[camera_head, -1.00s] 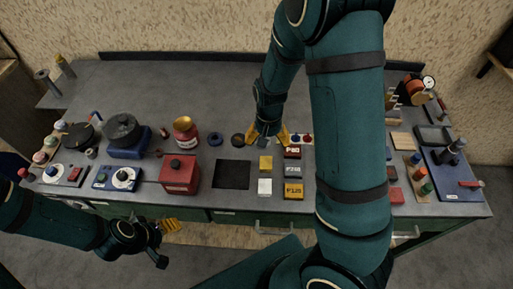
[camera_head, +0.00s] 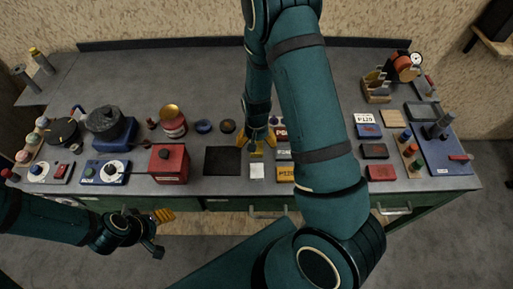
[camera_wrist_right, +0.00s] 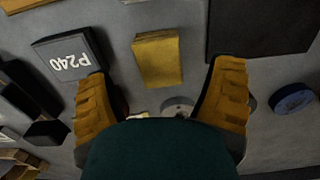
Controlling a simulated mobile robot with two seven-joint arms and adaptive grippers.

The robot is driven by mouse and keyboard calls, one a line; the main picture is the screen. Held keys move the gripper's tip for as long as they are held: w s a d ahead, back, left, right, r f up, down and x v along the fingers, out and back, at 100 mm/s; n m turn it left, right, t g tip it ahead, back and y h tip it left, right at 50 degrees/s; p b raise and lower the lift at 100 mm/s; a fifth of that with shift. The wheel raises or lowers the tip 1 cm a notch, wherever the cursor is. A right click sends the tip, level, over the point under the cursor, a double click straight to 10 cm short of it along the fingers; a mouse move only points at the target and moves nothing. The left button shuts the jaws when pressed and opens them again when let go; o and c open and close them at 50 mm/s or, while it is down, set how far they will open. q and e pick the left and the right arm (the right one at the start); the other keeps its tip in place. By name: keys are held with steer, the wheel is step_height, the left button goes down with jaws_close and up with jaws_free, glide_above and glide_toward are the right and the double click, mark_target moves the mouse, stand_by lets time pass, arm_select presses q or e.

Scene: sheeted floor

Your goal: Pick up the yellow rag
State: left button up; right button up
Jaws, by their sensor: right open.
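The yellow rag (camera_wrist_right: 158,58) is a small folded yellow rectangle lying flat on the grey worktop. In the right wrist view it lies just beyond and between the fingertips, apart from both. My right gripper (camera_wrist_right: 162,80) is open and empty, with its two yellow fingers spread wide. In the head view the right gripper (camera_head: 258,142) points down over the bench at the rag's far edge, and partly hides the rag (camera_head: 256,155). My left gripper (camera_head: 155,232) hangs in front of the bench at lower left, away from the rag; its jaw opening is unclear.
A blue ring (camera_wrist_right: 292,98) lies further off.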

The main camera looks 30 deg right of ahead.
step_height(320, 180, down, 2)
steer(key=shift+f, duration=0.2)
steer(key=c, duration=1.3)
step_height(320, 180, up, 10)
steer(key=shift+r+p, duration=0.1)
steer(key=shift+p, duration=0.3)
